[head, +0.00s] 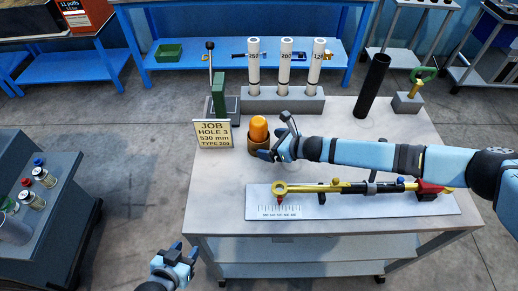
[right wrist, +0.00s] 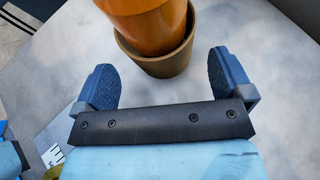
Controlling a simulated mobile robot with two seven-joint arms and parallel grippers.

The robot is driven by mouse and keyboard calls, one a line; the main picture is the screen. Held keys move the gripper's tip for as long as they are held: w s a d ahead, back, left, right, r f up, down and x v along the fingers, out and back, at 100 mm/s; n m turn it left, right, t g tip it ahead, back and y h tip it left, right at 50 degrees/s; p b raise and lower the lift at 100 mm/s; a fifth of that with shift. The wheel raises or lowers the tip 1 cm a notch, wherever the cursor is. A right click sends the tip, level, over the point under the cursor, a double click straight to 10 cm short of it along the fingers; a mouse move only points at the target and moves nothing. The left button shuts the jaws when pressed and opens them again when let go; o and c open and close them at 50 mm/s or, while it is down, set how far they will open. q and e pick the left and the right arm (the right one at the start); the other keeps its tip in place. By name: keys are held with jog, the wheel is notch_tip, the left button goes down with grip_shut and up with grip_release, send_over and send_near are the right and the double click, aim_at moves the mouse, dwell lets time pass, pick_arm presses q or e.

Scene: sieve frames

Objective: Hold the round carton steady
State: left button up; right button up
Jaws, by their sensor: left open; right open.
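A brown round carton (head: 256,146) stands upright on the grey table, and an orange cylinder (head: 258,127) with a rounded top sits in it. In the right wrist view the carton (right wrist: 156,64) and the orange cylinder (right wrist: 150,22) are just ahead of my right gripper (head: 270,146). Its two fingers are spread wide at the carton's near side, with gaps visible on both sides; I see no contact. My left gripper (head: 174,262) is open and empty, low in front of the table's left edge, well away from the carton.
A job sign (head: 213,134) stands just left of the carton. Behind it are a block (head: 285,104) with three white tubes and a black tube (head: 373,86). A white board (head: 350,207) with a yellow-and-black tool lies in front. A dark cart (head: 60,192) stands at left.

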aim_at(268, 145)
jog(key=b+x, duration=0.2)
jog(key=x, duration=0.1)
jog(key=shift+w+a+f, duration=0.1)
jog(key=shift+a+f, duration=0.1)
jog(key=shift+f, duration=0.1)
jog(key=shift+w+a+f+b, duration=0.15)
jog(key=shift+w+a+b, duration=0.2)
jog(key=shift+a, duration=0.1)
jog(key=c, duration=0.6)
jog(key=shift+o, duration=0.7)
jog(key=c, duration=1)
jog(key=shift+o, duration=0.2)
